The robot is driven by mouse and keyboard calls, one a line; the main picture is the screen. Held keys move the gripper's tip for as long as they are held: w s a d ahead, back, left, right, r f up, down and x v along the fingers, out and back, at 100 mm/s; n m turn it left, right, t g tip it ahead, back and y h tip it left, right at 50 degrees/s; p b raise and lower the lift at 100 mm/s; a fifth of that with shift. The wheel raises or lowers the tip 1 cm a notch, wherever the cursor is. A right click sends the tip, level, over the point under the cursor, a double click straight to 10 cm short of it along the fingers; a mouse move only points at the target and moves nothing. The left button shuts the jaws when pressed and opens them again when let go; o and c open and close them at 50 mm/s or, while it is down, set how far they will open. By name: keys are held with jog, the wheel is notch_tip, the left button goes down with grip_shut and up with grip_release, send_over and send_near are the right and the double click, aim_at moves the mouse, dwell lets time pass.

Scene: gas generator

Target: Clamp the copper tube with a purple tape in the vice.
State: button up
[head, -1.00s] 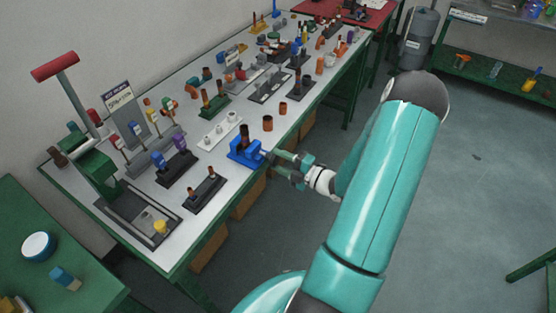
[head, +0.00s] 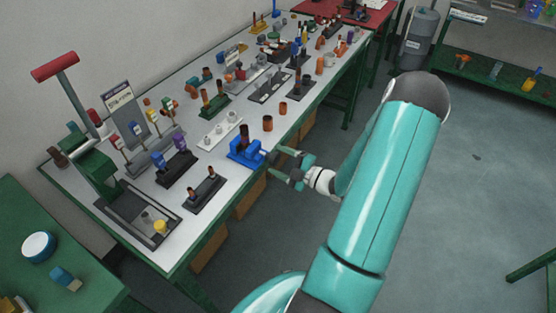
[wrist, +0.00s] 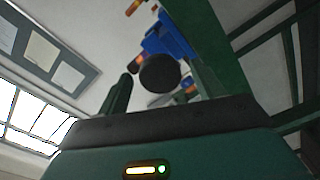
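The blue vice (head: 245,152) stands at the near edge of the long table, and its blue body also shows in the wrist view (wrist: 174,44). A dark brown copper tube (head: 244,132) stands upright at the vice; I cannot see purple tape on it or how tightly it is held. My gripper (head: 275,161) is beside the vice's outer end, off the table edge, with its green fingers spread. In the wrist view, a dark round end piece (wrist: 159,73) shows between the fingers, apparently the vice's handle end; no grip on it shows.
Two short copper pieces (head: 267,123) (head: 283,108) stand behind the vice. A black holder with tubes (head: 205,193) and a holder with blue and purple parts (head: 177,165) stand to its left. A press (head: 88,160) is at the table's left end. The floor at right is clear.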

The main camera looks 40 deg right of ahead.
dwell(0.4)
jog(key=n, duration=0.5)
jog(key=shift+n, duration=0.3)
jog(key=c, duration=1)
jog(key=shift+m, duration=1.5)
